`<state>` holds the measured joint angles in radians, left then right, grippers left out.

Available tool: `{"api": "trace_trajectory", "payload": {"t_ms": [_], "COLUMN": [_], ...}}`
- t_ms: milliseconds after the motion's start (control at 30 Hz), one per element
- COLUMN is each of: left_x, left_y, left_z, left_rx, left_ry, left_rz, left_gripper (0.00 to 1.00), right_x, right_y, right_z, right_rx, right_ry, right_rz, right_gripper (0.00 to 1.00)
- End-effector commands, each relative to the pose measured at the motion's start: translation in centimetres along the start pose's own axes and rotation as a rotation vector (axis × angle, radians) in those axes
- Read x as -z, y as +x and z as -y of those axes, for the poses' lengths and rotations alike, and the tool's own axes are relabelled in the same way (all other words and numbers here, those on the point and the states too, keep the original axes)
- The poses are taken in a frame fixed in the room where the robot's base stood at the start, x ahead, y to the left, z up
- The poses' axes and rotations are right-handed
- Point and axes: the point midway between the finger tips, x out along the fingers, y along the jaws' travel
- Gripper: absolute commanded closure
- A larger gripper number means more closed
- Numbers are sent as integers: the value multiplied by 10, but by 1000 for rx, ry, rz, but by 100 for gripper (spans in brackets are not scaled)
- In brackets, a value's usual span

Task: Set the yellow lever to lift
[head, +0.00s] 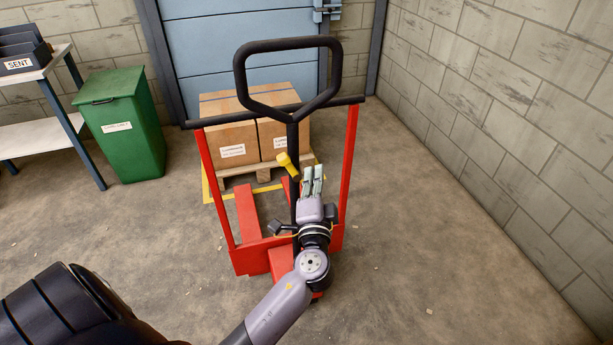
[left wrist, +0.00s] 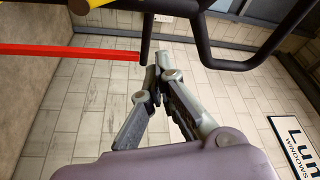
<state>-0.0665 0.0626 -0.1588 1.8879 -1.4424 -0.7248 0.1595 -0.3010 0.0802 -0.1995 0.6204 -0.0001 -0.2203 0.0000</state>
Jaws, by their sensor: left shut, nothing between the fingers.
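The yellow lever (head: 286,162) is on the black shaft of the pallet jack's handle, below the loop, and slants up to the left in the head view. A yellow part, likely the lever, shows cut off at the top edge of the left wrist view (left wrist: 88,4). My left gripper (head: 313,174) is shut and empty, just right of the shaft and apart from the lever in the head view. Its fingers (left wrist: 158,75) point toward the black handle bars in the wrist view; I cannot tell whether they touch. My right gripper is not in view.
The red pallet jack frame (head: 345,180) and black handle loop (head: 328,70) surround the lever. Cardboard boxes (head: 228,145) on a pallet stand behind. A green bin (head: 120,140) and table (head: 40,135) are left. A block wall (head: 500,90) is right, with clear floor before it.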

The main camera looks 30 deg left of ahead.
Motion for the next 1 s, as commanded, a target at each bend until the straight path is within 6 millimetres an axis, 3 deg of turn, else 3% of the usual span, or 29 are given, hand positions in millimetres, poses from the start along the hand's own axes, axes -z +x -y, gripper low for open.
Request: {"api": "trace_trajectory", "payload": {"t_ms": [333,600,1000], "left_x": [2,-32,-38], "left_y": [76,64,61], "left_z": [3,0,-1], "left_rx": [0,-4,-3], "left_ry": [2,2,0], "left_rz": [-2,0,-1], "left_gripper": [100,100,100], "right_x": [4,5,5], "right_y": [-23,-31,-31], "right_z": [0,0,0], "right_rx": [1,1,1], "right_ry": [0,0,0], "right_rz": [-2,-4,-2], "right_gripper": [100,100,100]}}
